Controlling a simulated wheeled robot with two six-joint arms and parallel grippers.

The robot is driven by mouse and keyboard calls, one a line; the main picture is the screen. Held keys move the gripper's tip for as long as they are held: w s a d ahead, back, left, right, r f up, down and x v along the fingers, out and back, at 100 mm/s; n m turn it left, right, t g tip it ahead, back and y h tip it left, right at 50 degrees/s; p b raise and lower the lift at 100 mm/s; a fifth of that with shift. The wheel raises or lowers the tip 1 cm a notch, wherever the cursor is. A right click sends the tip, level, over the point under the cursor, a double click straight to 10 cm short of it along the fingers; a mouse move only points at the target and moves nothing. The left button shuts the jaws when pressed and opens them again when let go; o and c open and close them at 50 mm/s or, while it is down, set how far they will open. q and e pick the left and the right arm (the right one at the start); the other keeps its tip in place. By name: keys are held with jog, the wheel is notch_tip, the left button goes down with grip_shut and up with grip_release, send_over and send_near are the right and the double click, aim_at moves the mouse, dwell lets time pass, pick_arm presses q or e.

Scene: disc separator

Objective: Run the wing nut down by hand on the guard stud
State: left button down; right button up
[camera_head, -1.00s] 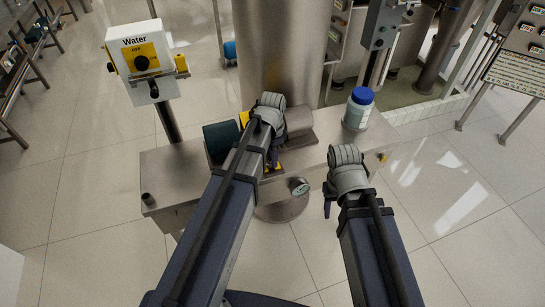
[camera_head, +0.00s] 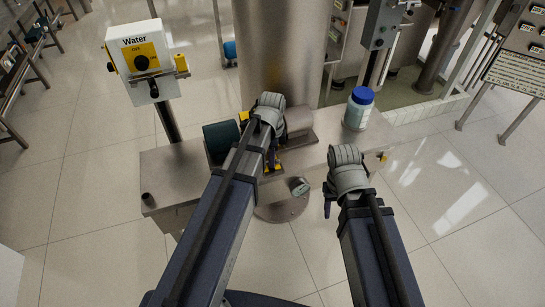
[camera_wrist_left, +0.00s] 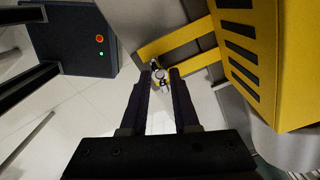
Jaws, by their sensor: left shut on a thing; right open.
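A small metal wing nut (camera_wrist_left: 160,76) shows between my left fingertips in the left wrist view, in front of a yellow bracket. The stud under it is hidden or too small to make out. My left gripper (camera_head: 273,158) is shut on the wing nut beside the machine; it also shows in the left wrist view (camera_wrist_left: 160,78). A yellow slotted guard (camera_wrist_left: 285,60) stands just right of the left fingers. My right gripper (camera_head: 329,201) is open and empty at the bench's front edge, apart from the guard.
A round metal part (camera_head: 299,187) is at the front. A Water control box (camera_head: 141,61) stands at the left. The tiled floor in front is clear.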

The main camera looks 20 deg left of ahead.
pick_arm(q)
jog(key=shift+w, duration=0.1)
jog(key=shift+m, duration=1.6)
jog(key=shift+m, duration=1)
jog(key=c, duration=0.6)
grip_release()
jog(key=shift+r, duration=0.15)
notch_tip(320, 180, up, 8)
jog(key=p, duration=0.7)
jog(key=shift+f+p, duration=0.2)
jog(key=shift+p, duration=0.2)
